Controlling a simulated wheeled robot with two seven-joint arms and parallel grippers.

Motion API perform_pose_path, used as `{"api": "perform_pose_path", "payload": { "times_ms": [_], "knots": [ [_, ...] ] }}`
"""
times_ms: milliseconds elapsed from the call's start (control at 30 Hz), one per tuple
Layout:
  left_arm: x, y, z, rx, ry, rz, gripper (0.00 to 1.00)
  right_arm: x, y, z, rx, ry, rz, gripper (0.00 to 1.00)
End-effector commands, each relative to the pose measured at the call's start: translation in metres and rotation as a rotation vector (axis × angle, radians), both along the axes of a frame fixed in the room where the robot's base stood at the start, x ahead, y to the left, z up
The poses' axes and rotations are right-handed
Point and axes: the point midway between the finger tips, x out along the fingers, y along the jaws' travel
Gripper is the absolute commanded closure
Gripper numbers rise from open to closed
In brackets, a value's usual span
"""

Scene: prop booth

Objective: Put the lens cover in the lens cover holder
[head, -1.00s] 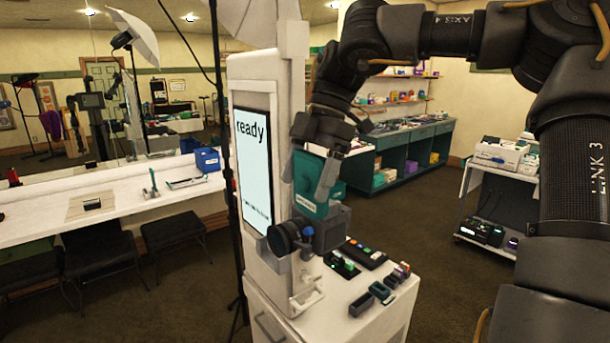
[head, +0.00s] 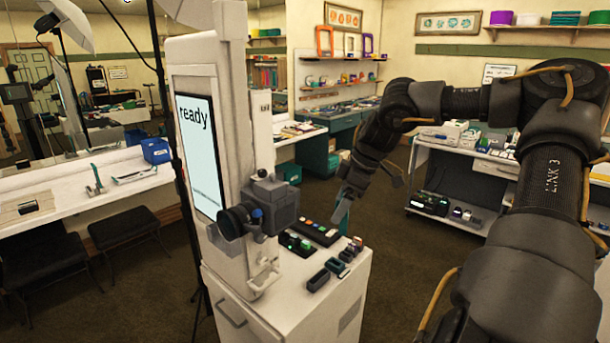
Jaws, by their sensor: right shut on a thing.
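My right gripper (head: 347,197) points down above the right side of the white cabinet. It is shut on a thin teal piece (head: 341,213), seen nearly edge-on; this appears to be the lens cover. Its lower end hangs near the cabinet top, and I cannot tell if it touches. Small open dark holders (head: 318,281) stand in a row at the cabinet's front right, in front of the gripper. I cannot tell which of them is the lens cover holder. My left gripper is out of view.
A camera (head: 270,203) with a black lens sticks out from the white booth column, whose screen (head: 199,157) reads "ready". A black tray with coloured buttons (head: 318,231) and a smaller dark block with green parts (head: 297,243) lie on the white cabinet (head: 290,299).

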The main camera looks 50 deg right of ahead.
Motion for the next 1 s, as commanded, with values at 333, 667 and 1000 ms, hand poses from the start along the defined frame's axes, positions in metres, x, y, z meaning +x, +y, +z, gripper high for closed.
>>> {"api": "perform_pose_path", "payload": {
  "times_ms": [333, 667, 1000],
  "knots": [
    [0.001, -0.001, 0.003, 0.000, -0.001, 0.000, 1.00, -0.050, 0.020, -0.169, 0.015, -0.002, -0.264, 0.43],
    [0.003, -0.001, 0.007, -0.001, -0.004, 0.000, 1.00, -0.034, 0.176, -0.250, 0.008, -0.013, -0.099, 0.43],
    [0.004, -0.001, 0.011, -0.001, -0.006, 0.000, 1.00, 0.019, 0.302, -0.203, -0.007, -0.010, 0.324, 0.43]
  ]
}}
